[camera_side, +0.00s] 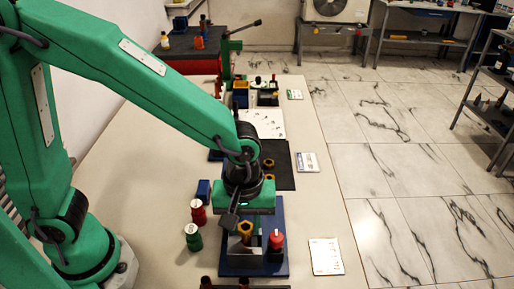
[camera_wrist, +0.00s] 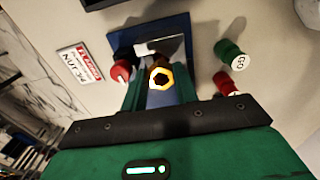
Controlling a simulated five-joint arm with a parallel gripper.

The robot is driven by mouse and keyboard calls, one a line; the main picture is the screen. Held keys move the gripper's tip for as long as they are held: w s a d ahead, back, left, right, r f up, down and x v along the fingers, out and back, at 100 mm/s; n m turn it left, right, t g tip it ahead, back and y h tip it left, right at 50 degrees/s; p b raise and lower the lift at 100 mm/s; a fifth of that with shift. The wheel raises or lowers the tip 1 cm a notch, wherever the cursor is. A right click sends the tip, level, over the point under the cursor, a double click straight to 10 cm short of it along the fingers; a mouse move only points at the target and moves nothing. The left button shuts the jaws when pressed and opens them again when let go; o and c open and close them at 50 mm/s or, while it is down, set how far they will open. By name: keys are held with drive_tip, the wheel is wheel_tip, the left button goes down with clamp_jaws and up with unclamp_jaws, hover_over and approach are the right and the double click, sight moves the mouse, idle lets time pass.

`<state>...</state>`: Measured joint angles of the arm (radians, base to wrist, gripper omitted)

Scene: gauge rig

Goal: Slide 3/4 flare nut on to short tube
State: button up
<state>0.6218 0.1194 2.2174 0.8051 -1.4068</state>
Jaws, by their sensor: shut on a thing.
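A brass hex flare nut (camera_side: 245,228) is at my gripper over the blue base. In the wrist view the nut (camera_wrist: 161,77) is a yellow ring seen end-on between the jaws. My gripper (camera_wrist: 161,88) is shut on it; in the side view my gripper (camera_side: 243,222) is low over the blue base (camera_side: 282,268). A grey block (camera_side: 243,252) stands on that base under the nut. A brown piece shows just beyond the nut in the wrist view and may be the short tube; I cannot tell whether the nut is around it.
A red knob (camera_side: 276,240) stands on the base close right of the nut. Green (camera_side: 193,238) and red (camera_side: 198,211) cylinders and a blue box (camera_side: 203,190) stand left. Brass nuts (camera_side: 268,164) lie on a black mat (camera_side: 283,178) behind. A card (camera_side: 325,256) lies right.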

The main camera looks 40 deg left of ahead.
sight(245, 232)
drive_tip(key=shift+f, duration=0.4)
idle(0.6)
drive_tip(key=o, duration=1)
drive_tip(key=shift+o, duration=0.2)
drive_tip(key=shift+r, duration=3.9)
